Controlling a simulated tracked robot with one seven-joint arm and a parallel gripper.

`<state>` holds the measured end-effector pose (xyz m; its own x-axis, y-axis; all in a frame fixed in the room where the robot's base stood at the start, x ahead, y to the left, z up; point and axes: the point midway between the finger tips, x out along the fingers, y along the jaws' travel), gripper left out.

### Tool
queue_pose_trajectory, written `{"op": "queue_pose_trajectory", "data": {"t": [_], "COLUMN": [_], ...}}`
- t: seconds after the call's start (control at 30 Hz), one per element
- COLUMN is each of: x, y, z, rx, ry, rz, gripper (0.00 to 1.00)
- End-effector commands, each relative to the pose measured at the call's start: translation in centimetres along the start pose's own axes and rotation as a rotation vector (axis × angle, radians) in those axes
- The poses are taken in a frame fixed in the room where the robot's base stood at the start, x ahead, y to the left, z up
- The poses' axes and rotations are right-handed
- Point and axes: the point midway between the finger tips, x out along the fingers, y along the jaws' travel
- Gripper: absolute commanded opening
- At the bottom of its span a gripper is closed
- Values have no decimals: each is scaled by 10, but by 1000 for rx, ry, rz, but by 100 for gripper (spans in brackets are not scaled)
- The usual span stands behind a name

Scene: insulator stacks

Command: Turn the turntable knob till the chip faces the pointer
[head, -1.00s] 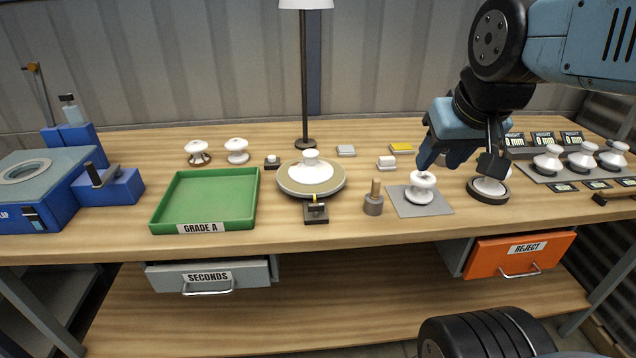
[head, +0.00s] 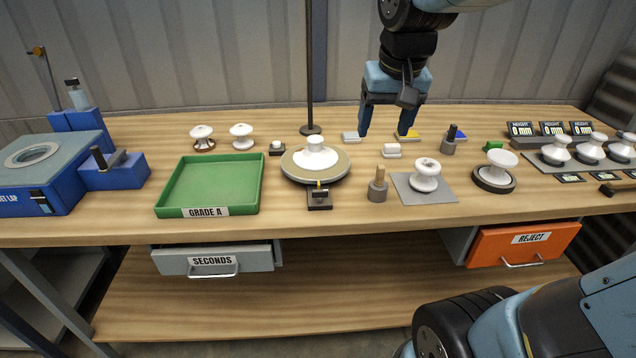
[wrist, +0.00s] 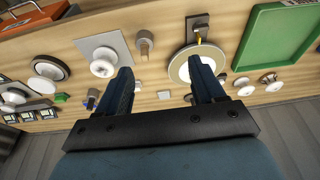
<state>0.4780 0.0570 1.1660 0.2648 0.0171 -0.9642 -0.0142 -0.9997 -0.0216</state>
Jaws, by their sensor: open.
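The turntable (head: 332,173) is a round beige disc with a dark rim near the middle of the bench. A white insulator (head: 316,153) stands on it and seems to form its centre. A small dark block with a yellow pointer (head: 319,196) sits at its front edge. The turntable also shows in the wrist view (wrist: 180,72), partly behind a finger. I cannot make out a chip on the insulator. My gripper (head: 384,136) is open and empty, fingers pointing down, above the bench to the right of and behind the turntable; it also shows in the wrist view (wrist: 164,82).
A green tray (head: 262,186) lies left of the turntable. A wooden-topped peg (head: 377,187), a grey mat (head: 443,197) with an insulator, and a dark-based insulator (head: 495,168) stand right. A lamp pole (head: 309,80) rises behind the turntable.

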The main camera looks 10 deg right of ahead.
Motion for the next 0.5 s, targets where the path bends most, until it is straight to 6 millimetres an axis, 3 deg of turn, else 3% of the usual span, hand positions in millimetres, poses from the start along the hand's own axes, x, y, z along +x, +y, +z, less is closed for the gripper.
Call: {"op": "queue_pose_trajectory", "data": {"t": [0.23,0.5], "x": [37,74], "y": [-46,-89], "z": [-39,-62], "rx": [6,14], "ry": [-131,-236], "rz": [6,19], "gripper": [68,68]}}
